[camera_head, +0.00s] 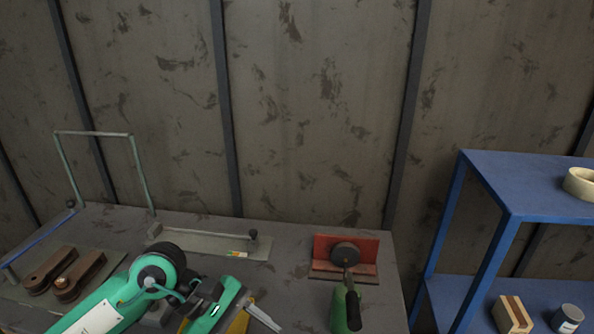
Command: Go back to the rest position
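My green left arm comes in from the lower left, with a white label and a dark round joint, and bends over the front of the workbench. At its end, near the bottom edge, are a green link and a narrow grey metal part, perhaps part of my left gripper (262,317). Its fingertips cannot be made out, and nothing is clearly held in it. My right gripper is not in view.
A grey workbench (290,235) holds a plate (205,243), brown wooden pieces (65,272) and a red bracket (367,250) with a round dark disc. A green tool (340,310) stands before it. A blue shelf (520,185) stands right, past a gap.

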